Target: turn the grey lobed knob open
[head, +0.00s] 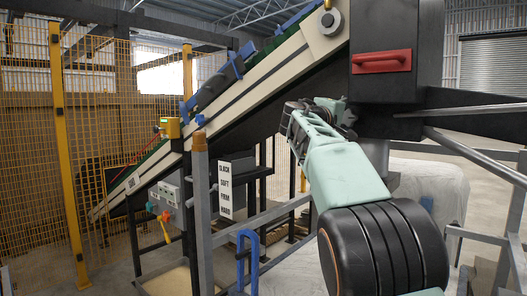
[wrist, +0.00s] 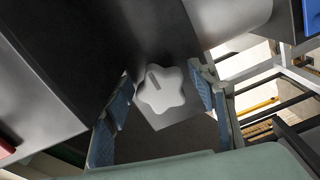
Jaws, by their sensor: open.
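The grey lobed knob (wrist: 163,95) shows in the wrist view, with rounded lobes and a short dark mark near its top left edge. It sits on a grey face beside a dark panel (wrist: 75,55). My gripper (wrist: 162,78) is open, with one blue-padded finger to the left of the knob and one to the right. The knob appears between the fingers, and I see no clear contact; the depth gap is hard to judge. In the head view my gripper (head: 344,114) is beside the dark housing (head: 395,85), and I cannot make out the knob there.
A red handle (head: 381,61) is on the housing above my gripper. A sloping conveyor (head: 235,85) runs down to the left. A sign post (head: 226,190), a control box (head: 168,192) and metal rails stand left of my arm. Yellow mesh fencing (head: 100,120) is further left.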

